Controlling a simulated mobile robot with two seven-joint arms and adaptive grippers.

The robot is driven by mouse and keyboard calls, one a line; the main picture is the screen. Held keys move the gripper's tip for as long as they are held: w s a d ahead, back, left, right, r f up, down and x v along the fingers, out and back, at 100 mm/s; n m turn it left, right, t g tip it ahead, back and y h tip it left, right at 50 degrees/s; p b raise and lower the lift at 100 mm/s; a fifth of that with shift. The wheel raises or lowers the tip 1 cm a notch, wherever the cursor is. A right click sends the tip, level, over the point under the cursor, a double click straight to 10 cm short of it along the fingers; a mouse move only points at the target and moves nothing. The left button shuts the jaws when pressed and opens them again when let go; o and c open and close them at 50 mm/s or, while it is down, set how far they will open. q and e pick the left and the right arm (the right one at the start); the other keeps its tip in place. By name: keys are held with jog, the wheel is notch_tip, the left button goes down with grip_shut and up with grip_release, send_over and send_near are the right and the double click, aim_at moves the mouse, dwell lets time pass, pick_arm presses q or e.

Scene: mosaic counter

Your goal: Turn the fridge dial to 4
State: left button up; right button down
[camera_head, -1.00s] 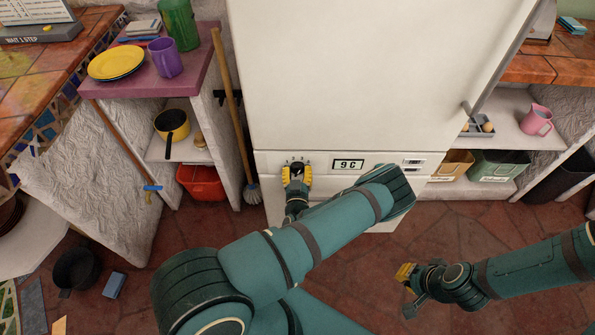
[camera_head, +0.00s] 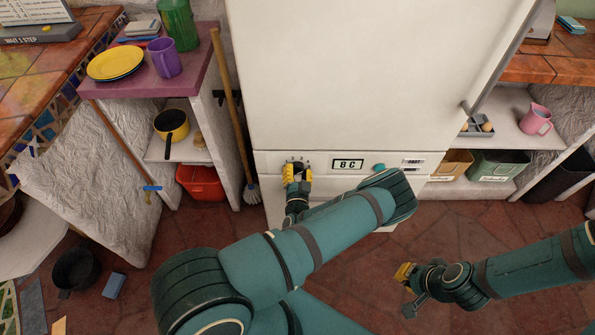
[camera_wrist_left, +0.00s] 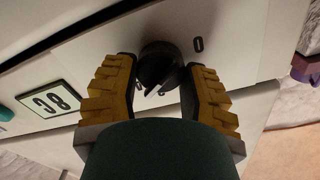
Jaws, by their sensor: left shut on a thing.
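The fridge dial (camera_wrist_left: 158,62) is a dark round knob on the white front panel of the fridge (camera_head: 345,75). My left gripper (camera_head: 297,168) is shut on it, with a yellow finger on each side in the left wrist view. A "0" mark shows beside the knob; other marks are partly hidden, so I cannot read the dial's setting. The display (camera_head: 348,164) reads "8 C" and shows upside down in the left wrist view (camera_wrist_left: 53,98). My right gripper (camera_head: 407,289) is empty and open, low at the right, away from the fridge.
A teal round part (camera_head: 380,167) sits right of the display. Bins (camera_head: 497,166) stand at the right. The tiled floor before the fridge is mostly clear.

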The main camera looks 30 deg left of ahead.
pick_arm(q)
jog(key=shift+m, duration=0.5)
jog(key=o, duration=1.2)
jog(key=v, duration=1.2)
jog(key=shift+f, duration=0.1)
